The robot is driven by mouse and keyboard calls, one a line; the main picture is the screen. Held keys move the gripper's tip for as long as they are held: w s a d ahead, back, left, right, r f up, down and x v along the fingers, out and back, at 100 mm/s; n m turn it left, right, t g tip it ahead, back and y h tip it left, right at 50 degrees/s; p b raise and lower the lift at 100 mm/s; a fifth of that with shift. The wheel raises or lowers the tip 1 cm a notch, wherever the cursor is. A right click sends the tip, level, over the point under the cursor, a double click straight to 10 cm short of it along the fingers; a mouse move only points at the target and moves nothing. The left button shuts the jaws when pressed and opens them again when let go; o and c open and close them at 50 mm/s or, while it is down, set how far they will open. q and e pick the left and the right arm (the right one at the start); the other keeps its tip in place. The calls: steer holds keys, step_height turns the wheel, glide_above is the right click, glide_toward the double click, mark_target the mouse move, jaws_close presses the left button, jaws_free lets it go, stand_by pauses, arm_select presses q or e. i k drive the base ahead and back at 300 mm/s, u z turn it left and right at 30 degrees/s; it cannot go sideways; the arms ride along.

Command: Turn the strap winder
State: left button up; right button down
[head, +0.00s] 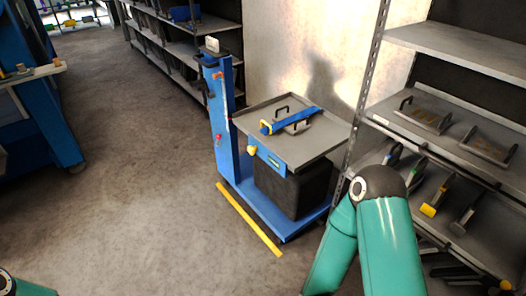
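A blue lift cart (226,130) with a grey platform (330,132) stands in the middle of the head view. A blue bar (298,118) with a yellow end lies across a black-handled plate on the platform. A yellow knob (252,150) sits at the platform's front left edge. I cannot tell which of these parts is the strap winder. A red knob (218,137) is on the cart's upright. Neither of my grippers shows. Only green links of my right arm, at the lower right, and a bit of my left arm, in the bottom left corner, are visible.
A grey shelf rack (455,50) with handled plates and tools stands at the right, close to my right arm. More shelving (170,40) is behind the cart. A blue machine (45,120) is at the left. A yellow strip (250,222) lies before the cart; the left floor is clear.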

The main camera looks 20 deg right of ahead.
mark_target(251, 150)
steer(key=z, duration=0.35)
steer(key=i, duration=1.35)
steer(key=z, duration=0.2)
